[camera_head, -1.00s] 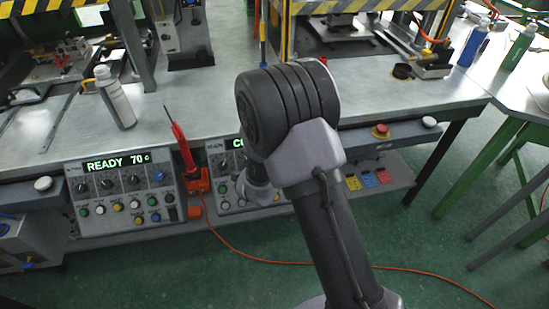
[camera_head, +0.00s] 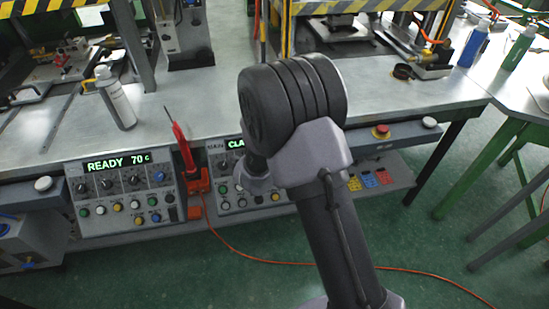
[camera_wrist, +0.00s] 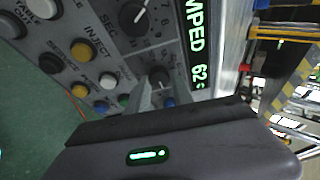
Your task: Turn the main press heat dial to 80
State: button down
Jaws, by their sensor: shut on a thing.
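The control panel (camera_head: 230,195) on the right shows "CLA" in green in the head view, the rest hidden by my arm. In the wrist view its display (camera_wrist: 196,45) reads "MPED 62 c", partly cut off. My gripper (camera_wrist: 157,90) reaches down to this panel, its fingers shut on a dark dial (camera_wrist: 159,75). The dial's label and pointer cannot be read. Another dark dial (camera_wrist: 133,17) with a white pointer sits beside it, apart from the fingers. In the head view my arm hides the gripper and the dial.
A second panel (camera_head: 125,185) to the left reads "READY 70 c". A red-handled tool (camera_head: 182,148) stands between the panels. Coloured buttons (camera_wrist: 80,81) lie near my fingers. A bottle (camera_head: 115,98) stands on the bench (camera_head: 185,105). An orange cable (camera_head: 240,252) crosses the floor.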

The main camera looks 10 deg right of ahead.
jog(key=c, duration=1.1)
grip_release()
jog(key=p+v, duration=0.6)
jog(key=v, duration=1.1)
jog(key=shift+s+a, duration=0.1)
jog(key=shift+s, duration=0.1)
jog(key=shift+r, duration=0.1)
